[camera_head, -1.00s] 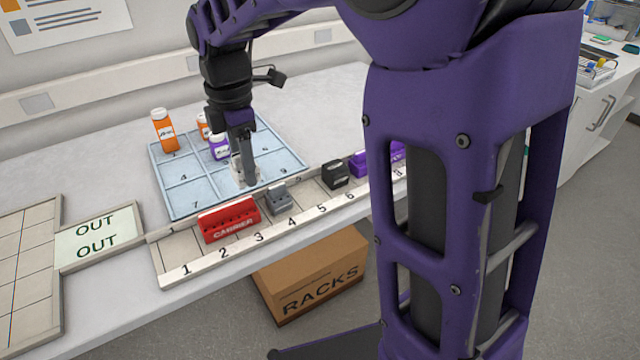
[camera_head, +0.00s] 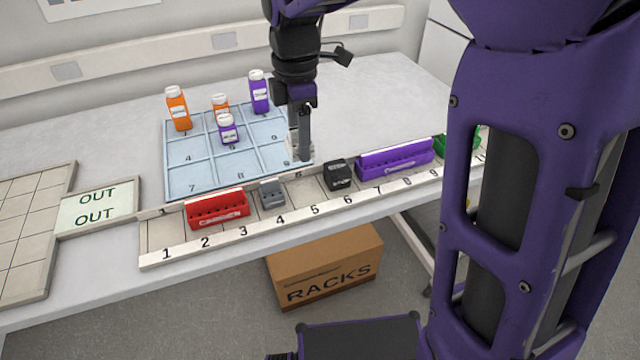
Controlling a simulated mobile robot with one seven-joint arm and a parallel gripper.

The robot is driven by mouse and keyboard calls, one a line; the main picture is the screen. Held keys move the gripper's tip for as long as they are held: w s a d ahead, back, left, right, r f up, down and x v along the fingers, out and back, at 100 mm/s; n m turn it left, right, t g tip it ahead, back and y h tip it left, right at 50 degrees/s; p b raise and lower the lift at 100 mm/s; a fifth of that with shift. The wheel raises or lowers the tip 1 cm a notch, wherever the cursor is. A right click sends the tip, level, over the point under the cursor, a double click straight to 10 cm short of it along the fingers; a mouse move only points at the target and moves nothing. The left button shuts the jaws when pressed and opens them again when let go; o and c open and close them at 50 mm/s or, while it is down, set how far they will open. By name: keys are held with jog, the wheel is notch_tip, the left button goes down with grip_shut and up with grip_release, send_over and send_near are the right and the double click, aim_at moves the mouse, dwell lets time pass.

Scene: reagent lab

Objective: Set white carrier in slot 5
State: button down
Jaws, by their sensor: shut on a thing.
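My gripper (camera_head: 304,154) points down behind the numbered rail (camera_head: 158,235), over the near right corner of the blue grid. It is shut on a small white carrier (camera_head: 292,144), mostly hidden behind the fingers. Slot 5 (camera_head: 306,190) is bare, between a grey carrier (camera_head: 272,194) at slot 4 and a black carrier (camera_head: 338,175) at slot 6. The white carrier is behind slot 5 in the picture; its exact height cannot be told.
A red carrier (camera_head: 217,210) spans slots 2 and 3. A purple carrier (camera_head: 395,159) and a green one (camera_head: 443,146) stand farther right. Several orange and purple bottles stand on the blue grid (camera_head: 181,181). My arm hides the rail's right end.

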aim_at(305, 192)
jog(key=shift+d+f, duration=0.1)
jog(key=shift+d, duration=0.15)
notch_tip(305, 192, down, 10)
jog(key=shift+r+b, duration=0.1)
jog(key=shift+b, duration=0.85)
jog(key=c, duration=0.6)
grip_release()
notch_tip(305, 192, up, 12)
jog(key=shift+r+p, duration=0.1)
jog(key=shift+p, duration=1)
jog(key=shift+w, duration=0.1)
